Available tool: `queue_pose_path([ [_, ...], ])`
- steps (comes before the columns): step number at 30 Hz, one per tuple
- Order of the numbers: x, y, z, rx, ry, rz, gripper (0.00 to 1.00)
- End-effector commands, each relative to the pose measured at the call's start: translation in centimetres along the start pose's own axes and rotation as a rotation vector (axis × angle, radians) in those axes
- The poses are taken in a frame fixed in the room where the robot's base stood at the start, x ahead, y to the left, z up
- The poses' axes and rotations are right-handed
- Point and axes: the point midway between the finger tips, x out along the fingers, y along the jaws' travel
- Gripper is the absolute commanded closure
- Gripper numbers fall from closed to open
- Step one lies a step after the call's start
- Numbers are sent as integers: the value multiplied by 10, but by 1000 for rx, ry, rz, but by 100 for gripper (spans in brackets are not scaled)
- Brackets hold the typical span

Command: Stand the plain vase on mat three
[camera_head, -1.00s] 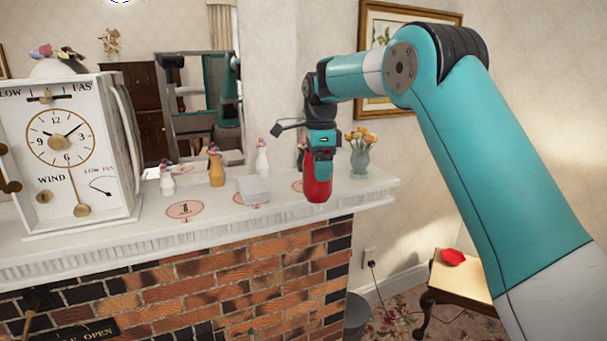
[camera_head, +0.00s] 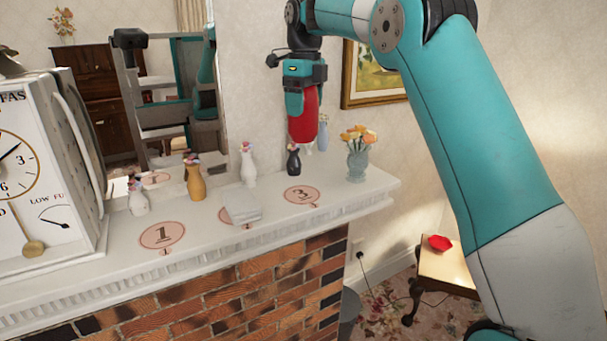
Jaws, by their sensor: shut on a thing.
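My gripper (camera_head: 304,88) is shut on a plain red vase (camera_head: 303,128) with no flowers visible. The vase hangs upright above the mantel shelf, its upper part hidden by the gripper. Mat three (camera_head: 301,195), a round pink mat marked 3, lies on the shelf below the vase, in front of a small black vase with flowers (camera_head: 293,162). Nothing stands on the mat's visible face.
Mat one (camera_head: 162,236) is bare. A white block (camera_head: 241,206) partly covers another mat. Flower-filled white (camera_head: 248,166), orange (camera_head: 195,182) and small white (camera_head: 138,203) vases stand behind. A glass vase (camera_head: 357,163) stands right, near the shelf's end. A clock (camera_head: 48,165) stands left.

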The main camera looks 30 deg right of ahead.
Motion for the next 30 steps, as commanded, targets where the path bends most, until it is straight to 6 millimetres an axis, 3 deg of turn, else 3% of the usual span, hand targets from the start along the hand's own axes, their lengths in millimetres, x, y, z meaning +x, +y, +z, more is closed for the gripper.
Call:
queue_pose_path([
  [1,24,0,0,0,1,1,60],
  [12,92,-1,-2,1,3,3,60],
  [25,142,-2,-2,2,2,3,60],
  [30,148,-2,-2,2,0,1,60],
])
